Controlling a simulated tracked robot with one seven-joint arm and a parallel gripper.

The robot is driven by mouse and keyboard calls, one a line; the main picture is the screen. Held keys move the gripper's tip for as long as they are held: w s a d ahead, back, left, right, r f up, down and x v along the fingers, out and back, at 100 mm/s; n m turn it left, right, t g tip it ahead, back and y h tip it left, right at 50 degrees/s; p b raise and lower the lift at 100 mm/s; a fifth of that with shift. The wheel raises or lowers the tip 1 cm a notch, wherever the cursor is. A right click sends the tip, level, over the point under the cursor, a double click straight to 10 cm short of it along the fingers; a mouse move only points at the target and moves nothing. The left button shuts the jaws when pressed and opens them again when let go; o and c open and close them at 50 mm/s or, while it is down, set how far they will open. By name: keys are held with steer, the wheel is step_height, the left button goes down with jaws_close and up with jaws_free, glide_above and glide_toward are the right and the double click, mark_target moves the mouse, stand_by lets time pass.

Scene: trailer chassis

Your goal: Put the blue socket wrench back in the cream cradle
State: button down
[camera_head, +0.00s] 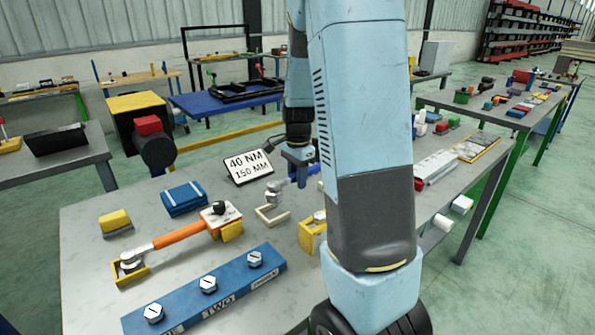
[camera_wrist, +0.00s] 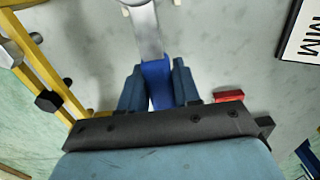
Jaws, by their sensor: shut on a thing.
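My gripper (camera_head: 297,174) is shut on the blue handle of the socket wrench, which shows in the wrist view (camera_wrist: 157,82) between the two blue fingers. The wrench's silver shaft (camera_wrist: 144,32) runs away from the gripper, and its metal head (camera_head: 274,190) points left in the head view. The cream cradle (camera_head: 267,222) is a low bracket on the grey table, just below and in front of the wrench head in the head view. The head looks apart from the cradle, but the exact height is unclear. My arm hides part of the area to the right.
A sign reading 40 NM 150 MM (camera_head: 250,165) stands behind the cradle. An orange-handled wrench (camera_head: 180,234) lies left in yellow supports. A blue bar with several bolts (camera_head: 207,290) is at the front. A yellow bracket (camera_head: 308,236) stands close to the cradle's right.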

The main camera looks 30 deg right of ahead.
steer(key=shift+f, duration=2.7)
steer(key=shift+c, duration=1.2)
jaws_free()
steer(key=shift+r, duration=4)
